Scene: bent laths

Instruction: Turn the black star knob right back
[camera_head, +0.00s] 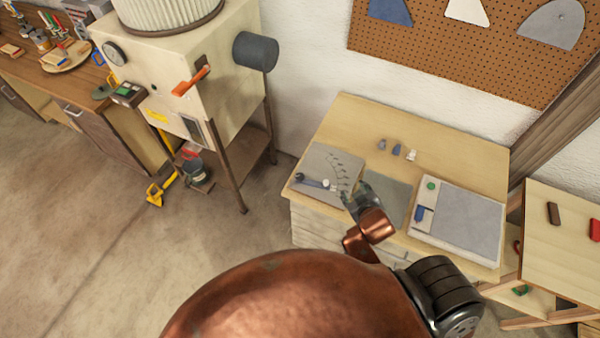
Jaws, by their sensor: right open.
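I cannot make out a clear black star knob. A cream machine (186,75) stands at the upper left. A dark round part (115,53) is on its upper left face; at this size I cannot tell whether it is a knob or a gauge. A small dark disc (102,91) also shows at the machine's left side. My right gripper (352,197) is open over the front of the wooden bench, far to the right of the machine, and appears empty. My left gripper is out of view.
The machine bears an orange lever (190,82) and a dark grey cylinder (256,52). The wooden bench (340,120) holds grey mats, small parts and a white-framed board (460,220). A yellow item (160,187) lies on the floor. Open concrete floor (90,240) is at left.

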